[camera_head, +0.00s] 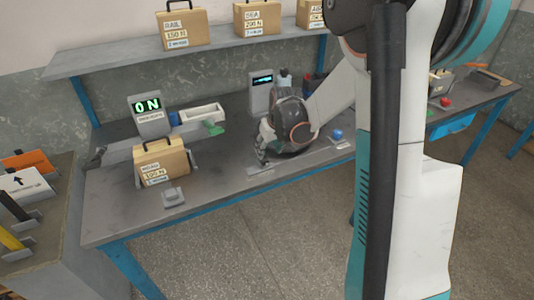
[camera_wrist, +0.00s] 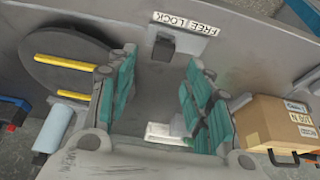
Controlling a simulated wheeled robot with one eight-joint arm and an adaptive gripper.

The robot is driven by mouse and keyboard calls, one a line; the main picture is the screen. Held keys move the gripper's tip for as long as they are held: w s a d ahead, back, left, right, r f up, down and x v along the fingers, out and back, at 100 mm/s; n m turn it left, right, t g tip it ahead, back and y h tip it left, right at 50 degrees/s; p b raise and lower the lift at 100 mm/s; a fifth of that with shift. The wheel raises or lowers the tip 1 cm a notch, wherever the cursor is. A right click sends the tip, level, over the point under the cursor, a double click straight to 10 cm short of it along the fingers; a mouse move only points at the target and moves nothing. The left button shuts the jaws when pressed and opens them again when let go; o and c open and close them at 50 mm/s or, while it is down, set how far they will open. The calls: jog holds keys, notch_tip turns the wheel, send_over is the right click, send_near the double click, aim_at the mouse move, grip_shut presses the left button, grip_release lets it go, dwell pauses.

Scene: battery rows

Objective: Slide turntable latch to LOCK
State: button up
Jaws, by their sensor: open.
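The grey turntable latch (camera_wrist: 180,45) is a small block on the grey panel, just under the white strip with the words FREE and LOCK (camera_wrist: 185,22). I cannot tell which word it stands at. The dark round turntable (camera_wrist: 72,72) with yellow bars is at the left in the wrist view. My gripper (camera_wrist: 162,58) is open, its teal-padded fingers apart. The latch is ahead of the gap between them, with no clear contact. In the head view my gripper (camera_head: 262,150) is low over the bench, and my arm hides much of the place around it.
A tan case marked in N (camera_wrist: 275,122) stands right of my fingers. In the head view a tan case (camera_head: 160,160), a green ON display (camera_head: 148,108) and a grey block (camera_head: 173,197) are left on the bench (camera_head: 215,187). A shelf (camera_head: 120,60) with cases runs above.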

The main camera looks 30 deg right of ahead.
jog(key=shift+v, duration=2.8)
jog(key=s+a+r+n+t+p, duration=0.2)
jog(key=s+a+r+p, duration=0.1)
jog(key=s+a+r, duration=0.7)
jog(key=s+a+b, duration=0.1)
jog(key=s+a, duration=0.1)
jog(key=s, duration=0.5)
jog(key=s+a+m+b, duration=0.1)
jog(key=s+a+b, duration=0.1)
jog(key=s, duration=0.5)
jog(key=shift+s+a+f+m+t, duration=0.3)
jog(key=shift+s+a+f+t, duration=0.05)
jog(key=shift+a+f+t, duration=0.05)
jog(key=shift+c, duration=0.3)
dwell(0.7)
